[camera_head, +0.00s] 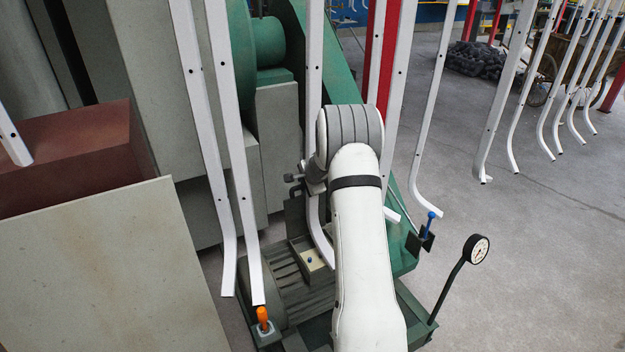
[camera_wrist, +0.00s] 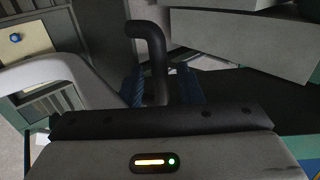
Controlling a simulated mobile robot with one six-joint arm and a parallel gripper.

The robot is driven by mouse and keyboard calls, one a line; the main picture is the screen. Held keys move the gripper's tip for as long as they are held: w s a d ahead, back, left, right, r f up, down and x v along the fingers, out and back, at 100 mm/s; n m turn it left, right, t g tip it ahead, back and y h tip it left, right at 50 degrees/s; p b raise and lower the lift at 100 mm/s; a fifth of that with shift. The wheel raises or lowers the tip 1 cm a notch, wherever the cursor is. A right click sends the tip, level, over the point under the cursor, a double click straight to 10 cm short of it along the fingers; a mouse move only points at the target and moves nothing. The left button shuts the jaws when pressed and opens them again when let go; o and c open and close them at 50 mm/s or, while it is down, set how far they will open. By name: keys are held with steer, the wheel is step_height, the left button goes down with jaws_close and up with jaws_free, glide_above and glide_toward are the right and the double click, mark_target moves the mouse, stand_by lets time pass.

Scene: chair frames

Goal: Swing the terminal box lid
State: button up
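A black bent bar (camera_wrist: 157,62), like a handle, rises between the blue ribbed fingers of my gripper (camera_wrist: 160,90) in the wrist view. The fingers stand on both sides of it; I cannot tell whether they press on it. In the head view my arm hides most of the gripper and the bar. A dark box-like part (camera_head: 295,215) stands just left of my arm there. I cannot tell for sure which part is the terminal box lid. A cream plate with a blue knob (camera_head: 309,258) lies below; it also shows in the wrist view (camera_wrist: 22,40).
White bent chair frames (camera_head: 205,130) hang close around my arm. A green machine (camera_head: 350,75) stands behind. An orange-handled switch (camera_head: 263,318), a blue-tipped lever (camera_head: 431,217) and a gauge on a stalk (camera_head: 478,250) are near.

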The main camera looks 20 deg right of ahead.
steer(key=shift+w+f, duration=0.3)
steer(key=shift+f, duration=0.05)
steer(key=shift+c, duration=0.6)
steer(key=shift+s, duration=0.15)
jaws_close()
